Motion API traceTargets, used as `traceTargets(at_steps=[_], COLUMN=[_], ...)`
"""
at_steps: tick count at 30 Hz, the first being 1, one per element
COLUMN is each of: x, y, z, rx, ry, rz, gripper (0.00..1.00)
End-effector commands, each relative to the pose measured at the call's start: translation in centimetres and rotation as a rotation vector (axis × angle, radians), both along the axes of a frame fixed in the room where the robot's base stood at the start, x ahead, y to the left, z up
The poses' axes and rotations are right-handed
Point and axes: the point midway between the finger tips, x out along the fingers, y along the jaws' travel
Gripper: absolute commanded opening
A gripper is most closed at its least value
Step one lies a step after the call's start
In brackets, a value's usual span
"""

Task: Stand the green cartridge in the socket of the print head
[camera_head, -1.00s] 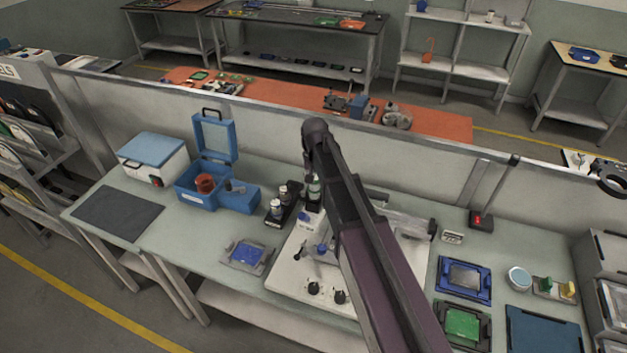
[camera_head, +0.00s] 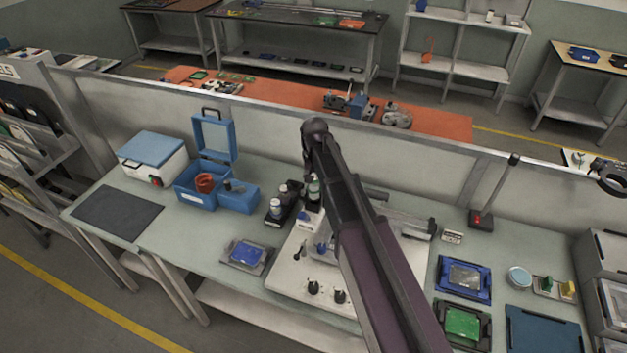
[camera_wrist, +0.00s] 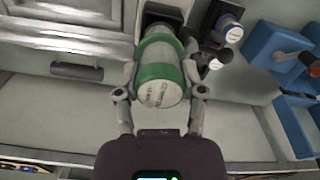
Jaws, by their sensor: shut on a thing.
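The green cartridge (camera_wrist: 158,72), a pale cylinder with green bands and a printed white end, is between the fingers of my gripper (camera_wrist: 160,80) in the wrist view. My gripper is shut on it. The cartridge's far end is at a dark square opening (camera_wrist: 158,18), which looks like the socket of the print head. I cannot tell whether that end is inside the opening. In the head view my arm hides most of the gripper; part of the cartridge (camera_head: 314,187) shows left of the arm, above the white print head (camera_head: 308,220).
A black rack (camera_head: 276,215) with blue-and-white cartridges stands just left of the print head. An open blue box (camera_head: 240,198) is farther left. The white machine plate (camera_head: 290,278) lies in front. Blue and green framed pieces (camera_head: 462,322) are at the right.

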Motion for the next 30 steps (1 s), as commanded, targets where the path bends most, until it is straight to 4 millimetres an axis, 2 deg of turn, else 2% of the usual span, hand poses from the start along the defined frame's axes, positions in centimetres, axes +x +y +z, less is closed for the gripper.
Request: traceTargets(at_steps=[30], x=[0.0], y=[0.1], z=[-1.7], rx=[0.0], ry=[0.0], rz=[0.001], gripper=[0.0])
